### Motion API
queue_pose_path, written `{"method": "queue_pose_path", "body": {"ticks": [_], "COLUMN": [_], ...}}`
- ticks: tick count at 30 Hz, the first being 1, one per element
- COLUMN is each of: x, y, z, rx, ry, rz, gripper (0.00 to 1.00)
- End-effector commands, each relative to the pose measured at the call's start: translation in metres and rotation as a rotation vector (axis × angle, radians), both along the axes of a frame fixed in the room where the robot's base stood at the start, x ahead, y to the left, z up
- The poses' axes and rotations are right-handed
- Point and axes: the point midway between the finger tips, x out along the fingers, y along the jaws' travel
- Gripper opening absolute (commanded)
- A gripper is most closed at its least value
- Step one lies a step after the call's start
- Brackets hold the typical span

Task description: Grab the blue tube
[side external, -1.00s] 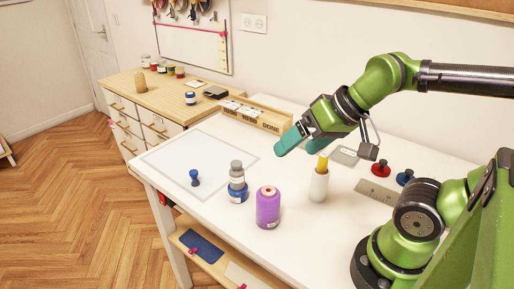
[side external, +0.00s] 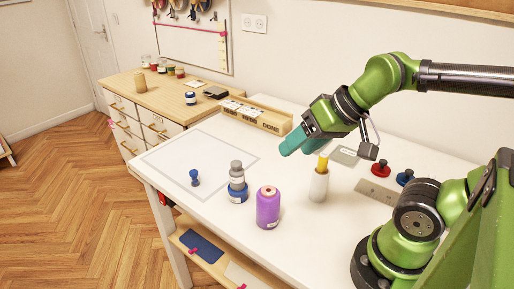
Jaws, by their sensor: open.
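No plain blue tube is certain. A blue item with a grey top (side external: 237,188) stands upright on the white table. A small blue pawn-shaped piece (side external: 194,178) stands to its left, inside the grey outlined area. My gripper (side external: 290,147) has teal fingers and is in the air above the table, behind and right of both. It is open and touches nothing. The gap between the fingers is hard to see from this side.
A purple spool (side external: 268,208) and a white holder with a yellow top (side external: 319,182) stand nearby. A wooden organizer (side external: 257,116) is at the back edge. Red (side external: 381,169) and blue (side external: 405,177) knobbed pieces are at the right. The table's front left is mostly clear.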

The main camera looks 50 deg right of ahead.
Motion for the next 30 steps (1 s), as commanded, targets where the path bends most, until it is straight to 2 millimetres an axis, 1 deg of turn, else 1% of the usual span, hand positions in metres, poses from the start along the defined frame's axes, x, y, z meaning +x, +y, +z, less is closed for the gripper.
{"method": "queue_pose_path", "body": {"ticks": [4, 7, 8, 11, 14, 15, 17, 20, 21, 26, 27, 29, 30], "x": [0.0, 0.002, 0.004, 0.022, 0.05, 0.063, 0.083, 0.117, 0.131, 0.188, 0.202, 0.223, 0.236], "y": [0.001, 0.005, 0.007, 0.013, 0.02, 0.024, 0.028, 0.037, 0.041, 0.057, 0.061, 0.068, 0.072], "z": [0.0, -0.01, -0.013, -0.018, -0.019, -0.02, -0.022, -0.028, -0.032, -0.055, -0.062, -0.073, -0.08], "rx": [0.0, -0.001, -0.001, -0.017, -0.085, -0.127, -0.195, -0.322, -0.376, -0.603, -0.662, -0.753, -0.814], "ry": [0.001, 0.043, 0.061, 0.119, 0.177, 0.194, 0.219, 0.255, 0.27, 0.318, 0.329, 0.348, 0.36], "rz": [0.004, 0.021, 0.027, 0.063, 0.154, 0.211, 0.307, 0.494, 0.575, 0.942, 1.043, 1.204, 1.319], "gripper": [0.59, 0.59, 0.59, 0.59, 0.59, 0.59, 0.59, 0.59, 0.59, 0.59, 0.59, 0.59, 0.59]}}
